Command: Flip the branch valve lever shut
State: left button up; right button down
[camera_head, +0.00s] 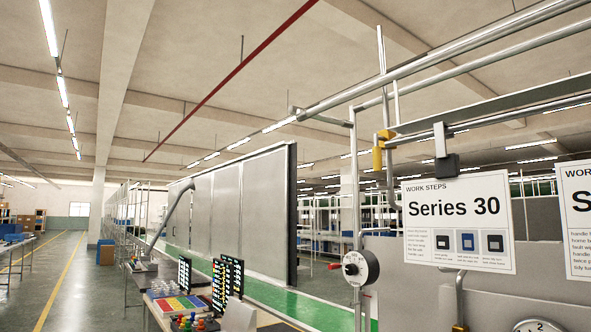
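A yellow lever-like piece (378,158) hangs upright beside a thin vertical pipe (382,60), right of the middle. A smaller yellow fitting (386,135) sits just above it, near the overhead pipes. This looks like the branch valve, but it is small, and I cannot tell for certain whether its lever is open or shut. Another bit of yellow (459,328) shows on a bent pipe at the bottom edge, mostly cut off. Neither of my grippers is in view, so nothing shows touching the lever.
A "Series 30" sign (459,222) hangs at right, below a dark clamp-like block (446,166). A gauge (538,326) is cut off below. A cluttered bench (150,318) stands lower left; open floor lies beyond.

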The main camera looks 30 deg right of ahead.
aim_at(377, 150)
jog(key=i+j+z, duration=0.1)
jog(key=i+z, duration=0.2)
jog(key=i, duration=0.25)
jog(key=i+j+z, duration=0.35)
jog(key=i, duration=0.15)
jog(key=i+j+z, duration=0.15)
jog(key=z, duration=0.3)
jog(key=i+j+z, duration=0.3)
jog(key=z, duration=0.2)
jog(key=i+j+z, duration=0.25)
jog(key=z, duration=0.2)
jog(key=i+j+z, duration=0.1)
jog(key=j+z, duration=0.85)
jog(key=i+l, duration=0.05)
